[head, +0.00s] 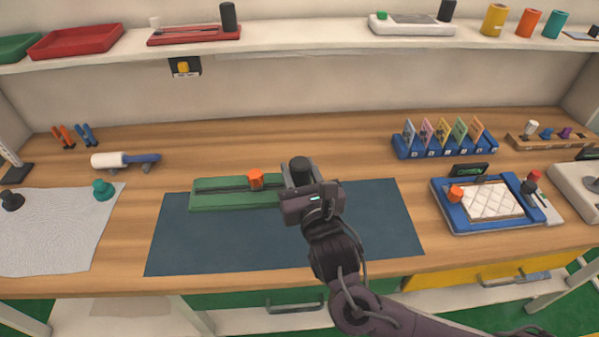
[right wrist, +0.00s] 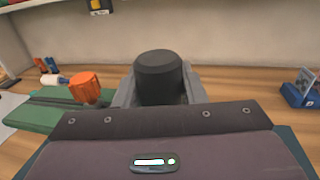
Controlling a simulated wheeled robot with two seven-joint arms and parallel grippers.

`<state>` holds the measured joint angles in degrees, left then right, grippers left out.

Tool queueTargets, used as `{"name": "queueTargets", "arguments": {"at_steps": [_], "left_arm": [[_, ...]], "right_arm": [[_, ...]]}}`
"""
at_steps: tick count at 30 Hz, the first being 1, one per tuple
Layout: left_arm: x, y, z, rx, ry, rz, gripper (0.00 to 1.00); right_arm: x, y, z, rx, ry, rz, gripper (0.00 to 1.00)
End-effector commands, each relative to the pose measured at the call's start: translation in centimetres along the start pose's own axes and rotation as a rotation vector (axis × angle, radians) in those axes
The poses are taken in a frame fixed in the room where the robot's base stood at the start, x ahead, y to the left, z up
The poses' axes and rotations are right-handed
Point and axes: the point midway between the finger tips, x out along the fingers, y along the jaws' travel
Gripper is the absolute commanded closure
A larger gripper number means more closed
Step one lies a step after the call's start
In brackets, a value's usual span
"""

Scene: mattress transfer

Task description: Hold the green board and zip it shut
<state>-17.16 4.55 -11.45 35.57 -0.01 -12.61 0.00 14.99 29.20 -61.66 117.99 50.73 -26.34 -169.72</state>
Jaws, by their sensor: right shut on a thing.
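The green board (head: 225,204) lies on the dark blue mat (head: 380,225), with a dark zip line running along it. An orange knob (head: 256,180) stands on the board's line, left of my right gripper. My right gripper (head: 301,180) is shut on a black knob (head: 300,167) at the board's right end. In the right wrist view the black knob (right wrist: 160,78) sits between the fingers, with the orange knob (right wrist: 85,88) and the green board (right wrist: 40,115) to its left. The board's right end is hidden behind my gripper. My left gripper is not in view.
A blue tray with a white quilted pad (head: 490,200) lies at the right. A blue card rack (head: 445,145) stands behind it. A white cloth (head: 50,235) and a teal knob (head: 103,190) are at the left. The mat's right part is clear.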

Motion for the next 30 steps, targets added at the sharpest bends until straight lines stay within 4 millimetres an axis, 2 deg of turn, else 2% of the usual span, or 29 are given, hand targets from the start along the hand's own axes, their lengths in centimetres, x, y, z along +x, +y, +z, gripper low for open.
{"name": "queueTargets", "arguments": {"at_steps": [30], "left_arm": [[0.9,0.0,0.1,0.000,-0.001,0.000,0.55]], "right_arm": [[0.0,0.0,-2.8,0.002,-0.002,0.000,1.00]]}}
